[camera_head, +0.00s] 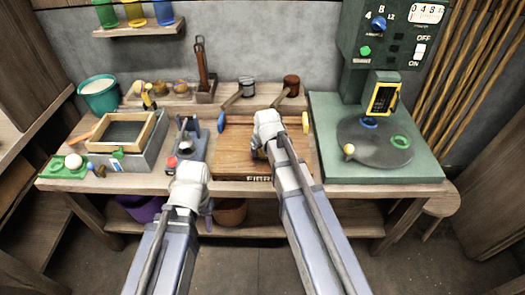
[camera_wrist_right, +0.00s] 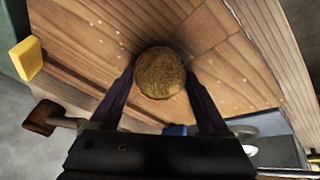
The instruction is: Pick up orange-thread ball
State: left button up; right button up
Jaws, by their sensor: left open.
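A round brownish-gold ball (camera_wrist_right: 160,73) sits between the fingertips of my right gripper (camera_wrist_right: 160,84) over a wooden board; whether both fingers press on it cannot be told. No orange thread stands out on it. In the head view the right gripper (camera_head: 262,152) hides this ball above the board (camera_head: 235,160). Several small balls (camera_head: 160,87) lie in a wooden tray at the back left; their thread colours are too small to tell. My left gripper (camera_head: 205,212) is open at the table's front edge, partly hidden by its own wrist, away from the balls.
A teal pot (camera_head: 98,95), a framed sieve box (camera_head: 123,133) and a grey-blue clamp device (camera_head: 186,137) stand at left. A green machine with a round dark plate (camera_head: 375,143) fills the right. Two mallet-like tools (camera_head: 291,86) lie behind the board.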

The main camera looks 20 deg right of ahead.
jog(key=c, duration=0.8)
jog(key=shift+r, duration=0.1)
notch_tip(320, 180, up, 10)
jog(key=p, duration=1)
jog(key=shift+d, duration=0.15)
